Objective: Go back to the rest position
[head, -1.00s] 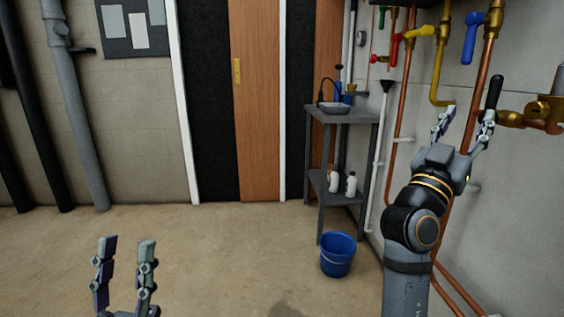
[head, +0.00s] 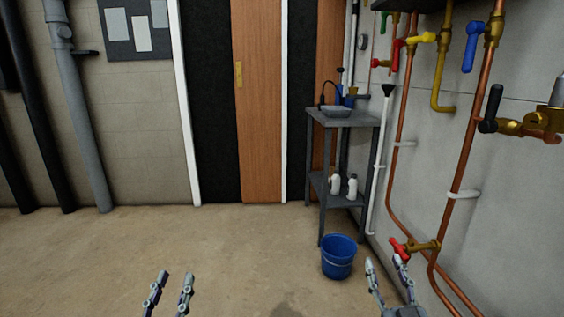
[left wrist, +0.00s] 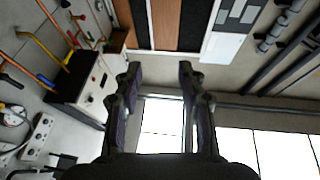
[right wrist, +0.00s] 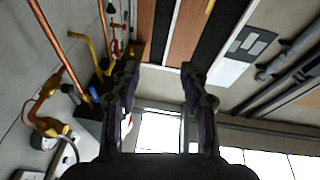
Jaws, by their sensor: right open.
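My left gripper (head: 171,292) is low at the bottom of the head view, left of the middle. Its two fingers stand apart with nothing between them, and the left wrist view (left wrist: 158,90) shows the same gap. My right gripper (head: 389,278) is low at the bottom right of the head view, just right of the blue bucket in the picture. It is open and empty, as the right wrist view (right wrist: 158,90) also shows. Neither gripper appears to touch anything.
Copper pipes with a black-handled valve (head: 491,108), a blue lever (head: 470,48) and a red-handled valve (head: 399,248) run along the right wall. A grey shelf stand (head: 343,117) and a blue bucket (head: 338,257) stand before it. The floor (head: 110,255) at left is clear.

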